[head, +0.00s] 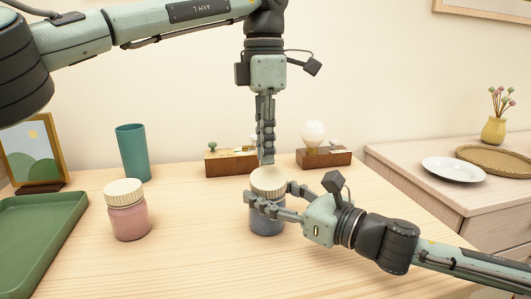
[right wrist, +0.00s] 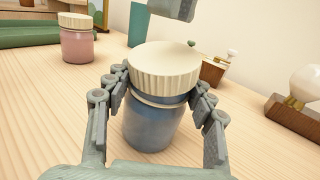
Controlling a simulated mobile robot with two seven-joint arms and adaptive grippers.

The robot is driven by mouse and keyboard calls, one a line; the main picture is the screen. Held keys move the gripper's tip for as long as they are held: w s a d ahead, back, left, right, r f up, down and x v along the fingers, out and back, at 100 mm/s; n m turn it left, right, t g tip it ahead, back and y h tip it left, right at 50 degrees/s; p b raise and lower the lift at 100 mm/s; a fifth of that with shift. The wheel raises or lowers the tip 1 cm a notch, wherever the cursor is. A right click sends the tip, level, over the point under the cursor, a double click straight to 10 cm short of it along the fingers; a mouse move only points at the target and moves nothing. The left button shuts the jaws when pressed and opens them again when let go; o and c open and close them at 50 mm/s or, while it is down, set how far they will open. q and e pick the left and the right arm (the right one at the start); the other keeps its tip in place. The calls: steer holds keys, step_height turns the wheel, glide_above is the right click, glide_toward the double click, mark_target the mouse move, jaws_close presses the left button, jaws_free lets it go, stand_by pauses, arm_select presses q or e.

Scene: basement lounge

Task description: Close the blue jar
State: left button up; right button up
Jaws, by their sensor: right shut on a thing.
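The blue jar (head: 268,222) stands upright on the wooden table, and it fills the middle of the right wrist view (right wrist: 152,128). A cream ribbed lid (head: 268,181) is on top of its mouth, with a pale ring showing just under it in the right wrist view; I cannot tell whether it is tightened. My right gripper (head: 281,201) is shut around the jar's upper body, one finger on each side. My left gripper (head: 266,160) points straight down just above the lid, fingers together and empty. Its tip also shows at the top of the right wrist view (right wrist: 174,8).
A pink jar with a cream lid (head: 129,218) stands to the left. Two wooden blocks, one with a bulb (head: 313,134), stand behind. The front table area is clear.

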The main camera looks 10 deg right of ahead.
steer(key=o, duration=1.8)
steer(key=shift+s+a+f, duration=0.1)
steer(key=shift+f, duration=0.05)
steer(key=shift+s, duration=0.1)
steer(key=shift+v, duration=5.9)
